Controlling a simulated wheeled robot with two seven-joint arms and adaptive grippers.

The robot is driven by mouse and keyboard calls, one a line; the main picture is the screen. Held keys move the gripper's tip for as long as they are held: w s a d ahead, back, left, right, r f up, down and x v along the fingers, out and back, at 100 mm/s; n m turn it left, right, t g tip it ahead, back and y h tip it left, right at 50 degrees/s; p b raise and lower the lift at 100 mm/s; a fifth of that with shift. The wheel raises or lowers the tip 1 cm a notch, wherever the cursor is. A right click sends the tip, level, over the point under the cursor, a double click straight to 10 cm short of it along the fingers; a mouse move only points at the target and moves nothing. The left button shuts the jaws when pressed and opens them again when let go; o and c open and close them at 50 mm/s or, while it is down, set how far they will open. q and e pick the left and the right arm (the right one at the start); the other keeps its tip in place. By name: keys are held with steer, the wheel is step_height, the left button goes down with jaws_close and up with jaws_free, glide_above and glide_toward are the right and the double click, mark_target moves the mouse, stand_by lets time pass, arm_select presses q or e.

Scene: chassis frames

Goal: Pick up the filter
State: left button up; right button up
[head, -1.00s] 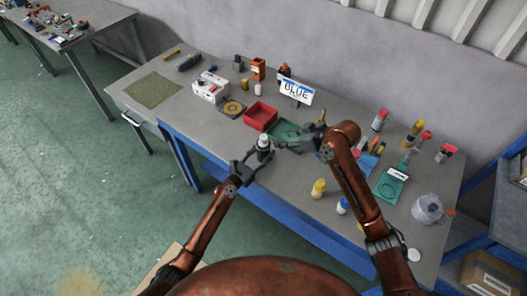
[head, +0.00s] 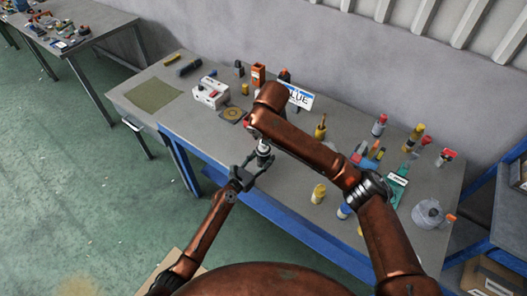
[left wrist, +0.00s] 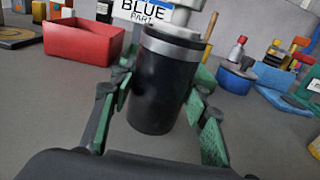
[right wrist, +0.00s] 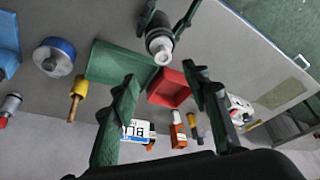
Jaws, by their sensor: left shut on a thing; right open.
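The filter appears to be a black cylinder with a silver collar and pale top (left wrist: 160,88), upright in the left wrist view. It also shows in the head view (head: 264,149) and, top towards the camera, in the right wrist view (right wrist: 159,42). My left gripper (left wrist: 160,80) is shut around its sides, with green finger pads against it. It is near the table's front edge. My right gripper (right wrist: 160,82) is open and empty in the right wrist view, with the cylinder beyond its fingertips. My right arm hides that gripper in the head view.
A red bin (right wrist: 172,88) and green tray (right wrist: 120,66) lie behind the cylinder. A BLUE sign (head: 301,97) stands at the back. A white box (head: 211,93) is to the left. Bottles and tools crowd the right side.

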mark_target(263, 150)
steer(key=x, duration=1.1)
steer(key=shift+a+f, duration=0.1)
steer(key=shift+a, duration=0.1)
steer(key=shift+c, duration=0.4)
jaws_close()
